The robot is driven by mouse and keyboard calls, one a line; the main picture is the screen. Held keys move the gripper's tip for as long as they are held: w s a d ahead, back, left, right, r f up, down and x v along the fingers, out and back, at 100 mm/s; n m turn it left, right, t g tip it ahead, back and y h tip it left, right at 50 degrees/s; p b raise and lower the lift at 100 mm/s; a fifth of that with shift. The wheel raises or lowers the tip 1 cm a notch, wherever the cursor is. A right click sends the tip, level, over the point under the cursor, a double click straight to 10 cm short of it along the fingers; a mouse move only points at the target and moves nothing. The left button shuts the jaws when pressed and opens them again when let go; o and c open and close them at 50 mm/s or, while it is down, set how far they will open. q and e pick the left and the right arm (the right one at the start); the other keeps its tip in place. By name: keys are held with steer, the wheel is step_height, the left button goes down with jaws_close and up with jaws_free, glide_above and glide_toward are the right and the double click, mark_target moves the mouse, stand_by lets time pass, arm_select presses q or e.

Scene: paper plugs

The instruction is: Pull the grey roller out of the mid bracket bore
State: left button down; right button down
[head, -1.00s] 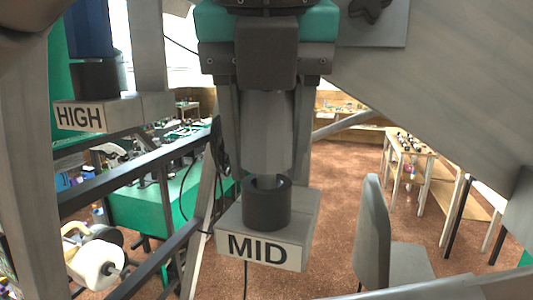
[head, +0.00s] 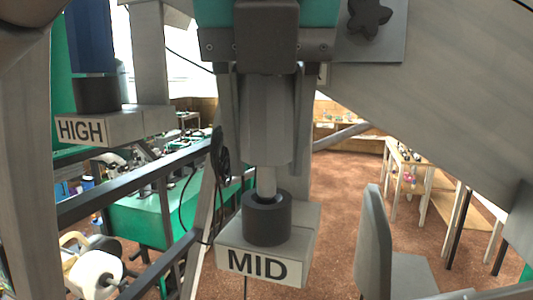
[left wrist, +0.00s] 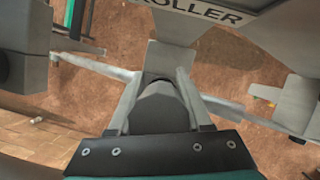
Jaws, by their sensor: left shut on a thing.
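The grey roller (head: 266,115) stands upright above the mid bracket (head: 310,245), which carries a MID label. My left gripper (head: 267,158) points down and is shut on the roller's wide body, one finger on each side. A narrower pin (head: 267,182) under the body reaches down into the dark ring of the bore (head: 267,220). The pin's lower end is hidden in the ring. In the left wrist view the roller (left wrist: 160,108) sits between both fingers. My right gripper is not in view.
A HIGH bracket (head: 82,130) holds a blue roller (head: 91,38) at the left. Dark rails (head: 130,180) and grey posts stand close at the left. A large grey panel (head: 430,90) fills the upper right. A grey chair (head: 375,240) stands at the lower right.

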mark_target(267, 95)
arm_select(q)
steer(key=shift+r, duration=0.65)
steer(key=shift+r, duration=0.1)
steer(key=shift+r, duration=1.45)
